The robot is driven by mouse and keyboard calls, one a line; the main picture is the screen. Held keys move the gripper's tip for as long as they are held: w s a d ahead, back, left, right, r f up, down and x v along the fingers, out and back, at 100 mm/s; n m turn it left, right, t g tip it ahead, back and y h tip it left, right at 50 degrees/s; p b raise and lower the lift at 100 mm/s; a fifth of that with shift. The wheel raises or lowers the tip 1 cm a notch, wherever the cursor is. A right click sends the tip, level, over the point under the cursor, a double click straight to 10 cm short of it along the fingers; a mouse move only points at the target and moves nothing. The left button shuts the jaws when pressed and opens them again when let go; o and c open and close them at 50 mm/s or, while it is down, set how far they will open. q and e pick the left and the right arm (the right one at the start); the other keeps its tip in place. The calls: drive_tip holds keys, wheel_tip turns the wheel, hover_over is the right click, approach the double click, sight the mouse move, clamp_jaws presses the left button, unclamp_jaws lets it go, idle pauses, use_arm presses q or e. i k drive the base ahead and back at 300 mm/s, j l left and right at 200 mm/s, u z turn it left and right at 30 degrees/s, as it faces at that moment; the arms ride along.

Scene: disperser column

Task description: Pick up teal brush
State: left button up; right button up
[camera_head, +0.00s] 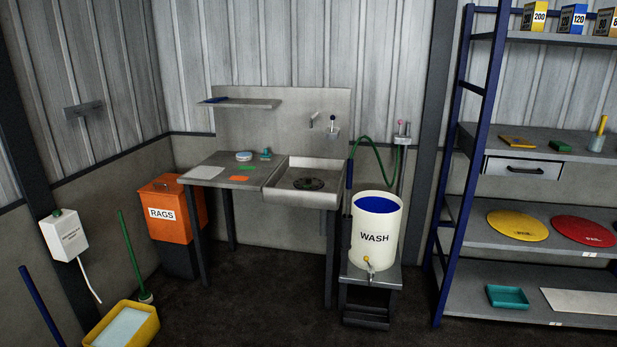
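A small teal object (265,154), which looks like the teal brush, sits near the back edge of the metal counter (222,178), just left of the sink basin (308,184). It is small in the view, so its bristles and handle cannot be made out. A round pale item (243,156) with a bluish edge stands just left of it. Neither of my grippers is in view.
Green, orange and white flat pieces lie on the counter. A "WASH" bucket (375,237) on a low stand is right of the sink; an orange "RAGS" bin (170,207) is left. A yellow bucket (124,326) and blue-framed shelving (465,150) flank the open dark floor.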

sight(265, 156)
drive_tip(key=i+j+z, duration=0.2)
drive_tip(key=i, duration=1.45)
drive_tip(key=i+l, duration=0.05)
drive_tip(key=l, duration=0.05)
